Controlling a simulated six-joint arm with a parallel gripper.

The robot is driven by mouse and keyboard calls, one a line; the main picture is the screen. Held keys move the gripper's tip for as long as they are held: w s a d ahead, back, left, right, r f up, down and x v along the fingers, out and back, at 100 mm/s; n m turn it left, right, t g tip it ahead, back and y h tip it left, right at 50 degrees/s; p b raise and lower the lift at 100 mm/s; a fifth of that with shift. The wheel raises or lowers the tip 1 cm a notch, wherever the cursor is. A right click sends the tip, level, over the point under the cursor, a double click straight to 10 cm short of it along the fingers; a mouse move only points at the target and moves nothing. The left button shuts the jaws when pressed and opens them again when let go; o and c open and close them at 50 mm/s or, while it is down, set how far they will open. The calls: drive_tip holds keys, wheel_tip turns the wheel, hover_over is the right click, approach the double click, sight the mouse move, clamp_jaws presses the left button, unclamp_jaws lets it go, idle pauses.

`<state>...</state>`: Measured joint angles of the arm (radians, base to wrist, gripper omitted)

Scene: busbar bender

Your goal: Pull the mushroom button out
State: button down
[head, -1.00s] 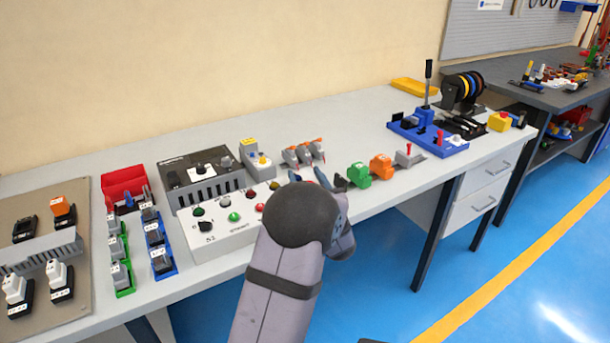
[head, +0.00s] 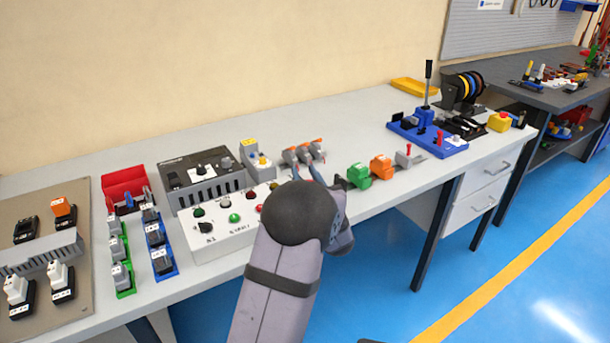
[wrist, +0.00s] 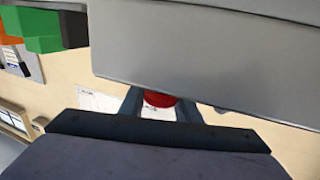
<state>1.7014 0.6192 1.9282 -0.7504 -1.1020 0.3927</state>
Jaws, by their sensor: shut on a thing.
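The white control panel (head: 225,230) stands near the front edge of the bench. Its right end is hidden behind my arm. In the wrist view, a red rounded cap (wrist: 159,99), which looks like the mushroom button, sits between my fingers. My gripper (wrist: 160,104) is shut on it, with one dark finger at each side. In the head view the button is hidden by my wrist. How far out the button stands cannot be told.
Grey levers with orange ends (head: 303,152) stand just behind my gripper. Green (head: 358,175) and orange (head: 381,167) blocks stand to the right. A yellow box with a red button (head: 499,121) is at the far right. The bench's back middle is clear.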

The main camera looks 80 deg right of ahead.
drive_tip(key=shift+r, duration=0.35)
drive_tip(key=c, duration=1.3)
unclamp_jaws()
drive_tip(key=shift+c, duration=0.2)
drive_tip(key=shift+f, duration=0.1)
drive_tip(key=shift+s+a, duration=0.35)
drive_tip(key=shift+a, duration=0.15)
drive_tip(key=shift+b+v, duration=0.35)
drive_tip(key=shift+v, duration=2.7)
drive_tip(key=shift+w+d, duration=0.1)
